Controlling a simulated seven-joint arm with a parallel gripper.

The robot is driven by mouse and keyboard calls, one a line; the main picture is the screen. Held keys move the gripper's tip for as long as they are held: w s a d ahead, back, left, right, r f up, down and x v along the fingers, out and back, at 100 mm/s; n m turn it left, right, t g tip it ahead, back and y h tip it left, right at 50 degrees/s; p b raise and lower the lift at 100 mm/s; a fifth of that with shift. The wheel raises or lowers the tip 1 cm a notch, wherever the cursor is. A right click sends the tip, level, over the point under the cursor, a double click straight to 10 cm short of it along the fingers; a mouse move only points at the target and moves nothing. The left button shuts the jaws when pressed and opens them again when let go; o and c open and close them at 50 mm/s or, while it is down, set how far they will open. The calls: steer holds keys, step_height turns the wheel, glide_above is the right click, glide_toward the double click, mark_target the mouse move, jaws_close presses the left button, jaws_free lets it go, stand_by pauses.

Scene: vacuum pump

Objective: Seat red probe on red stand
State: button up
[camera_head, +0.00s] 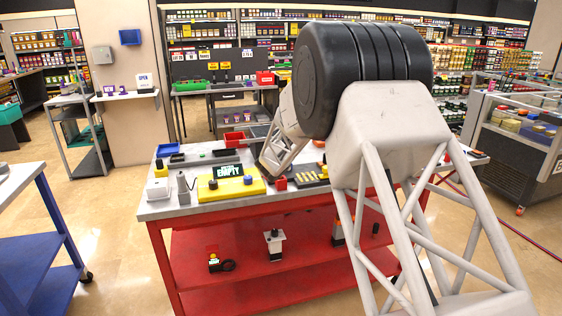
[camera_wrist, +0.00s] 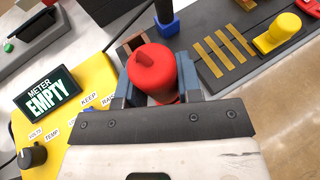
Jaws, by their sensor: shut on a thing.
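The red probe (camera_wrist: 155,70), with a round red top, is held between the two blue-grey fingers of my gripper (camera_wrist: 160,80) in the wrist view. A brownish-red block (camera_wrist: 131,46) lies just beyond the probe and is partly covered by it; it may be the red stand. The probe's lower end is hidden, so I cannot tell whether it touches the block.
The meter screen (camera_wrist: 47,92) reads EMPTY. A blue post (camera_wrist: 166,24) stands just beyond the probe. A black slab with brass strips (camera_wrist: 222,50) and a yellow knob (camera_wrist: 283,30) lies to the right. The bench (camera_head: 160,208) also holds a blue tray (camera_head: 167,149).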

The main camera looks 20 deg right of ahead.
steer(key=shift+f, duration=2)
stand_by(1.8)
steer(key=o, duration=1)
steer(key=shift+r, duration=4.5)
